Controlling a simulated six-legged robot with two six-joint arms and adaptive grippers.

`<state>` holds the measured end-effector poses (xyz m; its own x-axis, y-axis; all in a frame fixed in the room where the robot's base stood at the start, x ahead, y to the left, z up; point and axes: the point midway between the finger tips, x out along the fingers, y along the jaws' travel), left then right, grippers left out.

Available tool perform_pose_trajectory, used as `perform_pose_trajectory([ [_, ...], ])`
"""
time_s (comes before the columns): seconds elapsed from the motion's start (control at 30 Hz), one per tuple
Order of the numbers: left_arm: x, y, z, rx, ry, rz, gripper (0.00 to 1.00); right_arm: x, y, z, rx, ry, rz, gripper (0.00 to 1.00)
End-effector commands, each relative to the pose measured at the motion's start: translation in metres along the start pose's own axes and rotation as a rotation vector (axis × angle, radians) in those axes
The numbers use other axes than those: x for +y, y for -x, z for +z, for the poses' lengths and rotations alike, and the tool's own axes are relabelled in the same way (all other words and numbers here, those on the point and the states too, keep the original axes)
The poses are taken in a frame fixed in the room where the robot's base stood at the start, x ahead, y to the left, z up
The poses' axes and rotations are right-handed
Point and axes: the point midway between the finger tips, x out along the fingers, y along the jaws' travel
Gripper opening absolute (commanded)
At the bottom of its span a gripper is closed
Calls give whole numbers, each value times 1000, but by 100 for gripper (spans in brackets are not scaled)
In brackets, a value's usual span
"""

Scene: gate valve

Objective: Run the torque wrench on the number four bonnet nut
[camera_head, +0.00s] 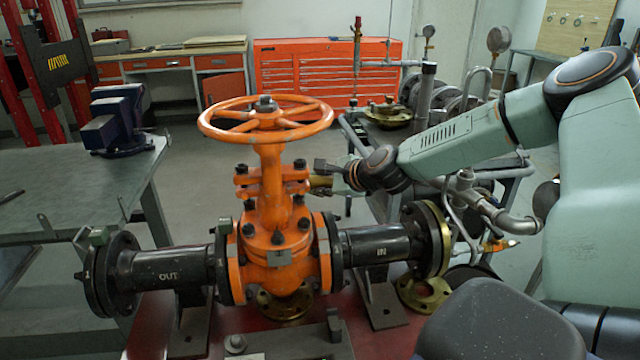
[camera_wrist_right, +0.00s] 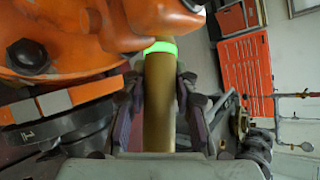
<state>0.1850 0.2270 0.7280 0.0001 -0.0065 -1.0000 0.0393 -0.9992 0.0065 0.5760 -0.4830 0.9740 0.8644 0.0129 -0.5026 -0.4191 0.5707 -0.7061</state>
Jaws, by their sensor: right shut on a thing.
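The orange gate valve (camera_head: 272,215) stands upright in the middle of the head view, with dark nuts (camera_head: 303,223) around its bonnet. No nut number is readable. My right gripper (camera_head: 338,180) reaches in from the right, close beside the bonnet's upper flange. It is shut on a brass-coloured cylinder (camera_head: 320,182), apparently the torque wrench. In the right wrist view this cylinder (camera_wrist_right: 160,110) lies between the fingers, with a glowing green ring near its far end. That end is hidden behind orange valve parts. A dark nut (camera_wrist_right: 28,54) shows at left there. My left gripper is not in view.
The orange handwheel (camera_head: 266,120) sits above the gripper. Black flanged pipes extend to both sides, with OUT on the left pipe (camera_head: 168,272). A bench with a blue vise (camera_head: 117,120) is at left. A cart with fittings (camera_head: 388,115) stands behind my right arm.

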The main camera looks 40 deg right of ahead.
Motion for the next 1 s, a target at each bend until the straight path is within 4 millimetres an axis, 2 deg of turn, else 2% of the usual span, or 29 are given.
perform_pose_trajectory([
  [0.03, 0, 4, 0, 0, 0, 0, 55, -6, 2, 3, 0, 2, -6, 0],
  [0.53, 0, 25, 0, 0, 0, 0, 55, -22, 13, 14, 0, 1, -8, 0],
  [1.0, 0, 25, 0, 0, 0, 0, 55, -22, 14, 14, 0, 1, -7, 0],
])
